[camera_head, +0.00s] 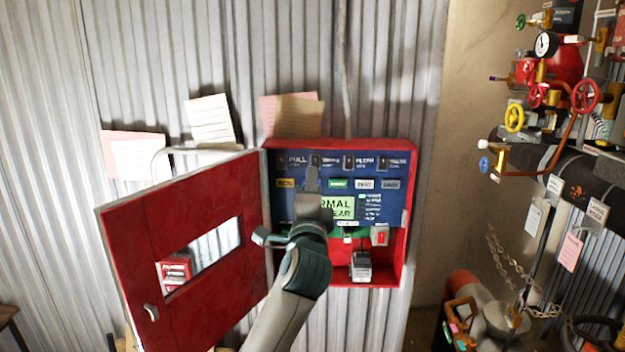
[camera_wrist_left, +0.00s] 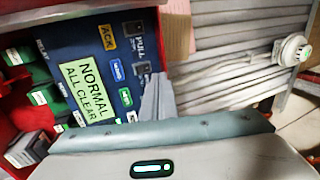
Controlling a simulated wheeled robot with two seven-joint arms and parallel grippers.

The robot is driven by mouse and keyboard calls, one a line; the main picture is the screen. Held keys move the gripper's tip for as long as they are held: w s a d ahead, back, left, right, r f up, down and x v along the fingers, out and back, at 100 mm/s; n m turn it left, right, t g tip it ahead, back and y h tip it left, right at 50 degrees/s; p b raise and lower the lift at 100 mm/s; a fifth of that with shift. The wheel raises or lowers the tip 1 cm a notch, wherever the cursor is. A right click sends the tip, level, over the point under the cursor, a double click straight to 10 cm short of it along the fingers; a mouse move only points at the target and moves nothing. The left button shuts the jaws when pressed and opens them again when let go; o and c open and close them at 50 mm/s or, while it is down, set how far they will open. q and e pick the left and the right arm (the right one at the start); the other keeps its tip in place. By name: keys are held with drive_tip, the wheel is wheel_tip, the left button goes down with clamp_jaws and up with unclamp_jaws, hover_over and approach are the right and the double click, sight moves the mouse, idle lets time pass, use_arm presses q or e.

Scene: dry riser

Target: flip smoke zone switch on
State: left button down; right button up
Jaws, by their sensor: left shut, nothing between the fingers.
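A blue control panel (camera_head: 395,208) is set in an open red cabinet (camera_head: 411,165) on the wall. A row of small dark switches runs along its top: the PULL switch (camera_head: 281,160), a second switch (camera_head: 315,160) whose small label seems to read SMOKE, and others to the right. My left gripper (camera_head: 312,178) is shut and empty, its tips just below the second switch. In the left wrist view the gripper (camera_wrist_left: 157,90) is close to that switch (camera_wrist_left: 143,69) and partly covers it; I cannot tell contact or the switch position.
The red cabinet door (camera_head: 190,250) with a window stands open to the left of my left arm. A green display (camera_head: 345,208) reads NORMAL ALL CLEAR, partly hidden by the gripper. Papers (camera_head: 209,121) hang on the corrugated wall. Pipes and valves (camera_head: 560,95) stand at the right.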

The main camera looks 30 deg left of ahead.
use_arm(q)
drive_tip(key=s+d+b, duration=0.1)
drive_tip(key=s+d, duration=0.2)
drive_tip(key=s, duration=0.2)
drive_tip(key=shift+d, duration=0.1)
idle(0.5)
